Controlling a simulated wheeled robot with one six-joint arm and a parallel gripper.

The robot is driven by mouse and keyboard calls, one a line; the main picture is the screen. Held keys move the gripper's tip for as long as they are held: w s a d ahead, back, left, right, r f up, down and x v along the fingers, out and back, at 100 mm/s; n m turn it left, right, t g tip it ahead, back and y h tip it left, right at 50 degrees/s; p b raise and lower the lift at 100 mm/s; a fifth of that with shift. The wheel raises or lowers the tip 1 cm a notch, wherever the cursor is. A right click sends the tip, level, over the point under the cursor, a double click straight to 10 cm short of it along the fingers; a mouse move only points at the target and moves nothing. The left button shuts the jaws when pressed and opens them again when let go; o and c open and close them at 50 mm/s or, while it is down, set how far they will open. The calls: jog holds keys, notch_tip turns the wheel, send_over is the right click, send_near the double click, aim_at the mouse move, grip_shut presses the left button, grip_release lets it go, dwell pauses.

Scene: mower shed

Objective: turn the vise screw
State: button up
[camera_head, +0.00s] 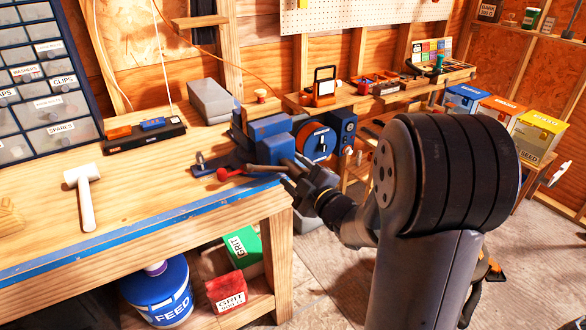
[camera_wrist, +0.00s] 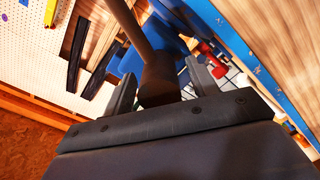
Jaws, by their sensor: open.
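The blue vise (camera_head: 264,150) is mounted at the right front corner of the workbench, and blue parts of it also show in the wrist view (camera_wrist: 130,62). A dark brown bar (camera_wrist: 138,32) ends in a thicker knob (camera_wrist: 158,84) in the wrist view. My gripper (camera_head: 290,176) is at the front of the vise, with its two fingers open on either side of that knob (camera_wrist: 163,82). I cannot tell whether the fingers touch it. A red knob (camera_head: 222,174) lies just left of the bar's near end. My gripper partly hides the vise screw.
A white mallet (camera_head: 85,200) lies on the workbench (camera_head: 150,215), whose front edge is blue. A blue machine with a round disc (camera_head: 317,141) stands close right of the vise.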

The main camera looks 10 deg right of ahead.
jog(key=shift+w+a, duration=0.2)
jog(key=shift+w, duration=0.35)
jog(key=c, duration=1)
jog(key=shift+m, duration=0.4)
jog(key=m, duration=0.5)
jog(key=shift+m+b, duration=0.3)
jog(key=shift+b, duration=0.1)
jog(key=m, duration=0.6)
jog(key=shift+d+p, duration=0.1)
jog(key=shift+p, duration=0.3)
jog(key=shift+m, duration=0.3)
